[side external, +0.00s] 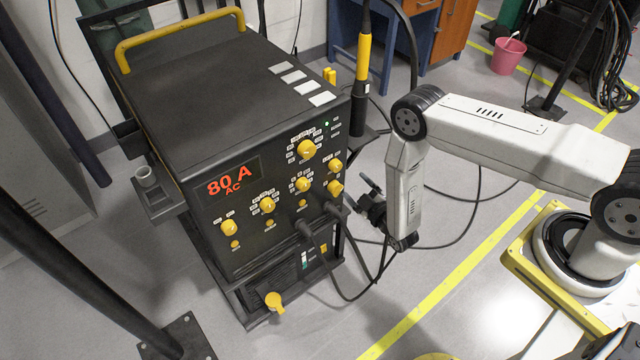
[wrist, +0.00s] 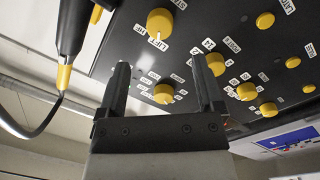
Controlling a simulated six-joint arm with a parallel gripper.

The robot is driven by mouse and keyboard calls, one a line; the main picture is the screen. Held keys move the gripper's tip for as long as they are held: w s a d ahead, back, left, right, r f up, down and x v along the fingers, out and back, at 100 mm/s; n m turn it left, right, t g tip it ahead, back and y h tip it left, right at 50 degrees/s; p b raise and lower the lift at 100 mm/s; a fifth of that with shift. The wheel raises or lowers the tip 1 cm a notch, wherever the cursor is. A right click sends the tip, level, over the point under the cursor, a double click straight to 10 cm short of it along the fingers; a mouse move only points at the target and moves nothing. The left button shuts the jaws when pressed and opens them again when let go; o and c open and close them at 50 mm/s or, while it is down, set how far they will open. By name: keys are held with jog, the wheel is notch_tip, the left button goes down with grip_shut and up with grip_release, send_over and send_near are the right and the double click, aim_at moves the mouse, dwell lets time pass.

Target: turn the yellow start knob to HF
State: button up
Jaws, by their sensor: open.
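The yellow start knob (wrist: 160,20) sits on the black front panel, at the top of the wrist view. A HF label and a LIFT label are beside it, and its white pointer mark lies toward LIFT. My gripper (wrist: 160,62) is open and empty, with its two dark fingertips below this knob in the picture and apart from it. In the side external view, my gripper (side external: 370,200) is just right of the panel's right edge. The knob labels are too small to read there.
Other yellow knobs are close by on the panel, one (wrist: 163,93) showing between my fingers in the wrist view. A yellow-and-black torch (side external: 363,65) stands beside the welding machine (side external: 220,90). Black cables (side external: 345,260) hang from the lower panel.

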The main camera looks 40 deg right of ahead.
aim_at(338, 168)
jog(key=shift+w, duration=0.2)
jog(key=shift+w+d, duration=0.15)
jog(key=shift+w, duration=1.75)
jog(key=shift+w+d, duration=0.15)
jog(key=shift+w, duration=1.7)
grip_shut()
